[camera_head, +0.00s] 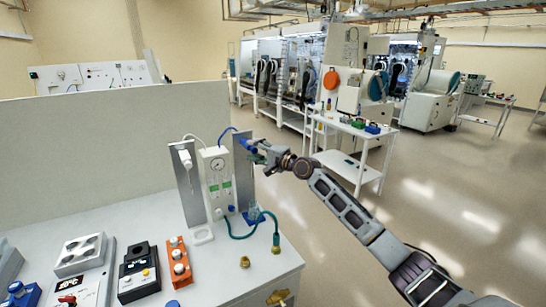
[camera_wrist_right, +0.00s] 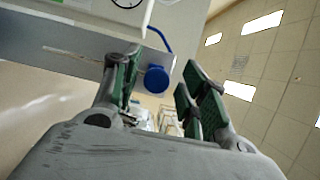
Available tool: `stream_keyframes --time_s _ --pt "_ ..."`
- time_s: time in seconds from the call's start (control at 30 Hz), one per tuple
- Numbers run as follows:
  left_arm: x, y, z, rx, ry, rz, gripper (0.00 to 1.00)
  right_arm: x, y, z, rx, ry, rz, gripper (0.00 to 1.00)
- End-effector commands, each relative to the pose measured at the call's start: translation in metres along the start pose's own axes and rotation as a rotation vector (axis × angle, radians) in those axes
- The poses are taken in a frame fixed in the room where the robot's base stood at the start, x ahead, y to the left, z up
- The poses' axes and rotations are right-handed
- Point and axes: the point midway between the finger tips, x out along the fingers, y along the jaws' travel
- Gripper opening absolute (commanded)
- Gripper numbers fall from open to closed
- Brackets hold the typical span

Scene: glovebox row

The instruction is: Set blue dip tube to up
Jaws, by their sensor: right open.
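A blue cylindrical part (camera_head: 247,144), which I take to be the blue dip tube's head, sits high on the right grey plate of a small gauge panel (camera_head: 216,170). A thin blue hose joins it from the left. My right gripper (camera_head: 259,151) is beside it, coming from the right. In the right wrist view the round blue end (camera_wrist_right: 157,79) shows between the two green-padded fingers (camera_wrist_right: 160,83). The fingers are open, and I see no clear contact. The part's tilt is hard to tell. My left gripper is not in view.
A white part (camera_head: 186,158) is on the left grey plate. A green hose (camera_head: 240,236) runs from the panel's foot to a brass fitting. An orange block (camera_head: 179,262) and a black box (camera_head: 138,270) stand on the bench at left. Open floor lies to the right.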

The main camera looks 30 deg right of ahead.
Motion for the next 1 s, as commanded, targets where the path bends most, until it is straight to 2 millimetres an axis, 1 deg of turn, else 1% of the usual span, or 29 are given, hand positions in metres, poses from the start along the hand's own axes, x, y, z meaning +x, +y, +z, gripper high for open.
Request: stream_keyframes --time_s 1.0 --pt "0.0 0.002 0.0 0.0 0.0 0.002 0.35 -0.074 0.0 0.0 0.0 0.001 -0.001 0.43"
